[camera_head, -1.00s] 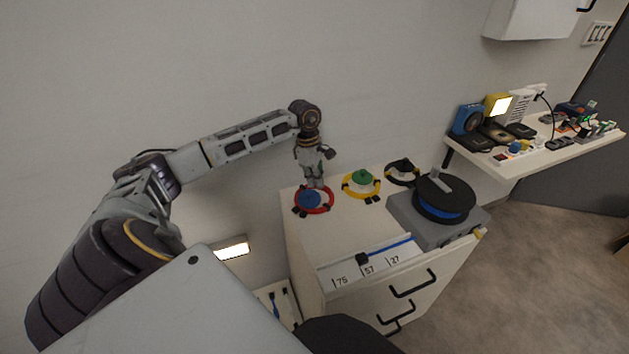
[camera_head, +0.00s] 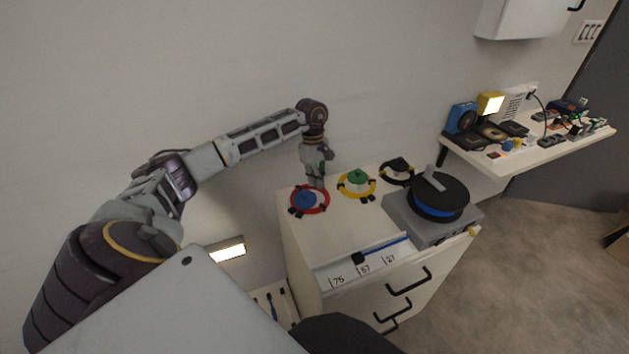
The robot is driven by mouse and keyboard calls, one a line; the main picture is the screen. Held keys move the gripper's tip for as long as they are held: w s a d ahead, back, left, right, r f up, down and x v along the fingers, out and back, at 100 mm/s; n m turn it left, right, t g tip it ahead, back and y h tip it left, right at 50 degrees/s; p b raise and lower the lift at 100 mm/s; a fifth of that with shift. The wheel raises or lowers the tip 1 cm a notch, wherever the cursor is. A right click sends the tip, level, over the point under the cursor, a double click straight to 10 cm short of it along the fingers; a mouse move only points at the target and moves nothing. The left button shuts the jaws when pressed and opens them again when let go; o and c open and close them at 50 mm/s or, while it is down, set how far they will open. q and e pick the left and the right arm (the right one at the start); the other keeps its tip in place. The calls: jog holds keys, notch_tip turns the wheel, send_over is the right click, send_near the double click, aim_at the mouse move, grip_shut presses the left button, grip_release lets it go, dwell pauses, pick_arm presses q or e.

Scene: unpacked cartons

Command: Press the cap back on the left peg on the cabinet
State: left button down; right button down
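On the cabinet top (camera_head: 345,230), the leftmost station is a red ring (camera_head: 322,207) with a blue cap (camera_head: 304,199) inside it. The blue cap looks low and flat; whether it is seated on a peg cannot be told. To its right, a green cap (camera_head: 357,177) sits raised on a white base in a yellow ring (camera_head: 370,188). My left gripper (camera_head: 317,185) points down at the back right edge of the red ring, beside the blue cap. Its fingers look close together, but are too small to judge. My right gripper is not in view.
A black ring with a dark cap (camera_head: 398,168) stands further right. A grey box (camera_head: 425,229) carries a black and blue spool (camera_head: 440,198). A cluttered shelf (camera_head: 520,162) is on the right wall.

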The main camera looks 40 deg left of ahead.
pick_arm(q)
jog(key=shift+w+d+f+m+g+y, duration=0.1)
jog(key=shift+w+d+m+g, duration=0.2)
jog(key=shift+m, duration=0.55)
jog(key=shift+w+d+m+g+y, duration=0.2)
jog(key=shift+w+m, duration=0.25)
jog(key=shift+m, duration=0.45)
jog(key=shift+w+d+f+m+g, duration=0.15)
jog(key=shift+w+m+g, duration=0.2)
jog(key=shift+m, duration=0.5)
jog(key=shift+r, duration=0.1)
jog(key=shift+d+m+b, duration=0.25)
jog(key=shift+m+b, duration=0.05)
jog(key=shift+m, duration=0.2)
jog(key=shift+w+d+f+m+g+y, duration=0.15)
jog(key=shift+d+m+g+y, duration=0.25)
jog(key=shift+m, duration=0.55)
jog(key=shift+w+d+f+m+g+y, duration=0.1)
jog(key=shift+d+m+g+y, duration=0.1)
jog(key=shift+d+m, duration=0.55)
jog(key=shift+w+d+f+m+g+y+b, duration=0.1)
jog(key=shift+d+m+y+b, duration=0.15)
jog(key=shift+m, duration=0.65)
jog(key=shift+s+d+f+m+g+y+b, duration=0.15)
jog(key=shift+d+m+y, duration=0.15)
jog(key=shift+m, duration=0.6)
jog(key=shift+w+d+m+y+b, duration=0.2)
jog(key=shift+d+m+y, duration=0.1)
jog(key=shift+m, duration=0.6)
